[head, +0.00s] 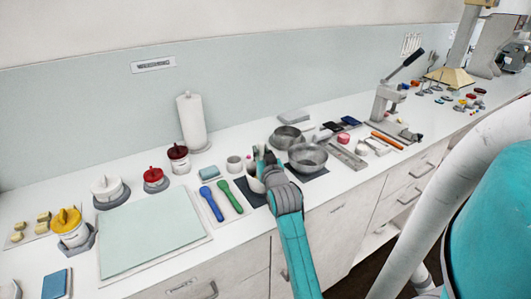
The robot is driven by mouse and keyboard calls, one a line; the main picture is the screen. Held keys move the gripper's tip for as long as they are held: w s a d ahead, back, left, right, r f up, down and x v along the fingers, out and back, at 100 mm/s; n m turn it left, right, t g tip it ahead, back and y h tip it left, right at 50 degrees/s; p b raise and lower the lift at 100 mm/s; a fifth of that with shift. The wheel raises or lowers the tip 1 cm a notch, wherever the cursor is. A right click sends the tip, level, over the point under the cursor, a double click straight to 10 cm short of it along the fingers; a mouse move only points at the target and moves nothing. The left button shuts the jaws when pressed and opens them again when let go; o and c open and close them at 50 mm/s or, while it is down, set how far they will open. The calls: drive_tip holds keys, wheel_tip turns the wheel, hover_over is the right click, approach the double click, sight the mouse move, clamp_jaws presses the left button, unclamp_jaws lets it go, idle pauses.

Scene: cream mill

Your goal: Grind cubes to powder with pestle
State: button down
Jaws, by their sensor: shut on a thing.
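My gripper (259,163) is above a dark mat (249,193) near the counter's front edge, at the middle of the view. It is shut on what appears to be the pestle, which my wrist and fingers mostly hide. A pale cup-shaped vessel (255,184), apparently the mortar, stands on the mat right beside and below the gripper. Its inside is hidden, so I cannot tell what it holds or whether the pestle touches it. Several pale yellow cubes (42,216) sit on a light board at the far left.
Blue (211,204) and green (230,196) spoon-like tools lie left of the mat. Metal bowls (307,157) stand close on the right. A small grey cup (234,163) and paper roll (191,120) stand behind. The pale green board (150,235) is clear.

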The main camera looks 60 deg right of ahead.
drive_tip(key=shift+s+d+f, duration=0.15)
drive_tip(key=shift+s+d, duration=0.2)
drive_tip(key=shift+s, duration=0.4)
drive_tip(key=shift+w+a, duration=0.25)
drive_tip(key=shift+w, duration=0.2)
drive_tip(key=shift+w+a, duration=0.2)
drive_tip(key=shift+w, duration=0.25)
drive_tip(key=a, duration=0.1)
drive_tip(key=s+a, duration=0.1)
drive_tip(key=shift+s+a, duration=0.3)
drive_tip(key=shift+a, duration=0.1)
idle(1.7)
